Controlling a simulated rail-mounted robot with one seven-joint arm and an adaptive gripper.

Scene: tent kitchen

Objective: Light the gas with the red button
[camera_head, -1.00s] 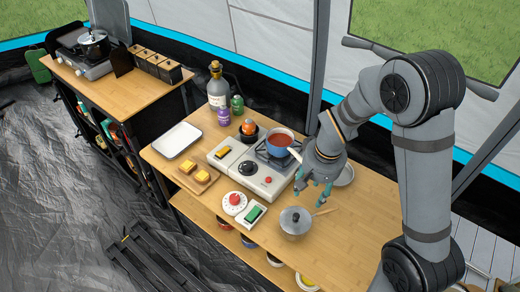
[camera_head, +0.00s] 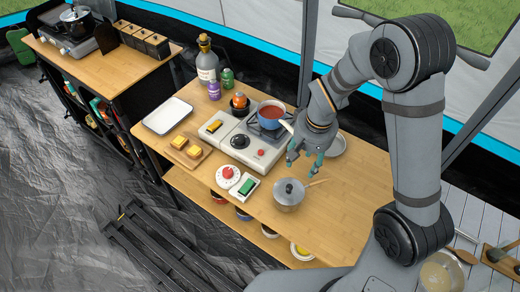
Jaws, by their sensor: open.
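The white camping gas stove (camera_head: 243,140) stands on the wooden table. Its small red button (camera_head: 261,153) is on the front face, right of a black knob (camera_head: 238,141). A blue pot (camera_head: 270,116) with red contents sits on the burner, its handle pointing toward my gripper. My gripper (camera_head: 302,160) is open and empty, with teal fingertips pointing down. No flame is visible; the pot covers the burner.
The table's right part (camera_head: 350,205) is clear.

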